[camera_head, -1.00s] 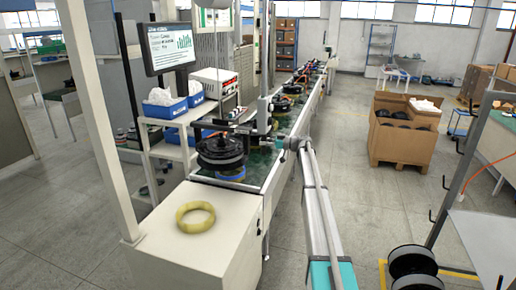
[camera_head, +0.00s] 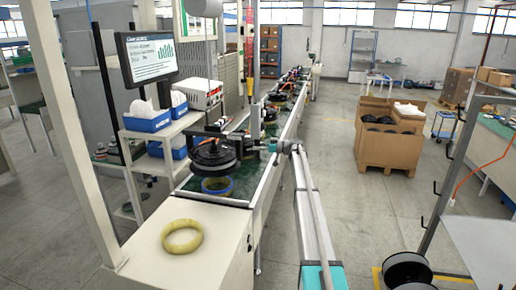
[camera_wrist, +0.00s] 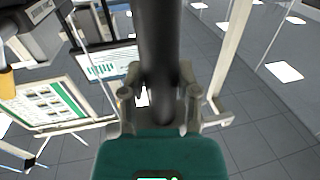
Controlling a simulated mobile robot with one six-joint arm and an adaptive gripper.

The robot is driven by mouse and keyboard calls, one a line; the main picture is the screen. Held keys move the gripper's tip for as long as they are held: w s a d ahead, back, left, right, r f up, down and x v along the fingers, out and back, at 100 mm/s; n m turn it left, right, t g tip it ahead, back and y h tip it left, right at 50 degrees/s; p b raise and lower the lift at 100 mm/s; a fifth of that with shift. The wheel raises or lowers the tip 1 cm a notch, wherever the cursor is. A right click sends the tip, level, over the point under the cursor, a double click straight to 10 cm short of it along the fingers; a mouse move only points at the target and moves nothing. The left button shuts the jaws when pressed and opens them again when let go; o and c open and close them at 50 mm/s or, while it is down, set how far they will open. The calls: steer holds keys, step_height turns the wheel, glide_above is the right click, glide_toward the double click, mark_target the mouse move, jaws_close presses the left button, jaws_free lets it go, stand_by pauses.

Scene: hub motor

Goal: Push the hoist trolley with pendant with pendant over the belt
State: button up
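The hoist trolley's load gear is a dark bracket (camera_head: 207,133) carrying a black disc-shaped hub motor (camera_head: 214,156) above the near end of the green belt (camera_head: 239,188). A slim orange-and-grey hanging piece (camera_head: 250,85), perhaps the pendant, is behind it. The trolley's upper part is out of view. In the wrist view, my gripper's fingers (camera_wrist: 162,108) close around a thick dark cylinder (camera_wrist: 160,45), apparently this bar.
A blue ring (camera_head: 217,185) lies below the motor. A yellow ring (camera_head: 182,237) rests on the white cabinet (camera_head: 215,262). Shelves with blue bins (camera_head: 149,121) and a monitor (camera_head: 146,55) stand left. A carton (camera_head: 392,148) and open floor lie right; a rack (camera_head: 452,160) stands nearer.

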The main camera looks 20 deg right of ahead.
steer(key=o, duration=0.4)
steer(key=shift+w+f, duration=0.1)
steer(key=shift+w, duration=0.3)
steer(key=shift+s+d, duration=0.15)
steer(key=shift+s, duration=0.05)
steer(key=shift+s+d, duration=0.2)
steer(key=shift+d, duration=0.2)
steer(key=v, duration=1.1)
